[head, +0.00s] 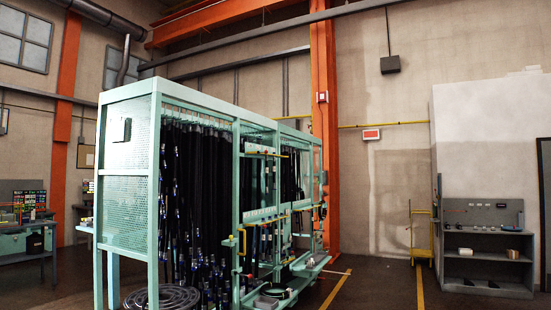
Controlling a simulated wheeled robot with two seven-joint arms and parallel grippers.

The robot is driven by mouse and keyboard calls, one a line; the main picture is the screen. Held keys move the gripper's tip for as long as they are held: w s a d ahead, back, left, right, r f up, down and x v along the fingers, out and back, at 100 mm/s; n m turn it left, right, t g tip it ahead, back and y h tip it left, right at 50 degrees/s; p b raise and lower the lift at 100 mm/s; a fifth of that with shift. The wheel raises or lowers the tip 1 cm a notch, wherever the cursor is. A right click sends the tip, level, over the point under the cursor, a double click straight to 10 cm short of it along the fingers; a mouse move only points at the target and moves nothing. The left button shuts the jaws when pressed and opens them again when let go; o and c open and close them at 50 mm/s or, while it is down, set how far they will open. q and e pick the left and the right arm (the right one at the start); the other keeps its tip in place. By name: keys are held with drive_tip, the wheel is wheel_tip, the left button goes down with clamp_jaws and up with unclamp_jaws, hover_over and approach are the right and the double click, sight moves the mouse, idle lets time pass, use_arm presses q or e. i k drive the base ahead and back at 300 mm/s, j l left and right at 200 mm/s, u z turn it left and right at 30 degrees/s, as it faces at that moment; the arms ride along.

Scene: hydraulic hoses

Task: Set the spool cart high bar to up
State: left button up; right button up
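No gripper of mine is in the head view. I cannot tell for sure which object is the spool cart. A tall, narrow yellow frame (422,236) stands on the floor against the far wall, right of centre, and may be the cart. It is upright, far off and small, so I cannot make out a high bar or its position. Yellow bars (265,221) also show on the right side of the large green hose rack (127,170), at left of centre.
A grey workbench (487,265) stands at the right wall, another bench (28,243) at far left. An orange column (325,130) rises behind the rack. Floor between rack and right bench looks clear.

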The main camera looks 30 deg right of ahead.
sight(266, 152)
drive_tip(key=i+l+z, duration=0.6)
drive_tip(key=i+z, duration=0.15)
drive_tip(key=i, duration=0.15)
drive_tip(key=i+l+z, duration=0.1)
drive_tip(key=i+z, duration=0.25)
drive_tip(key=i, duration=0.15)
drive_tip(key=i+l, duration=0.1)
drive_tip(key=i, duration=1.1)
drive_tip(key=i+l+u, duration=0.1)
drive_tip(key=i, duration=0.5)
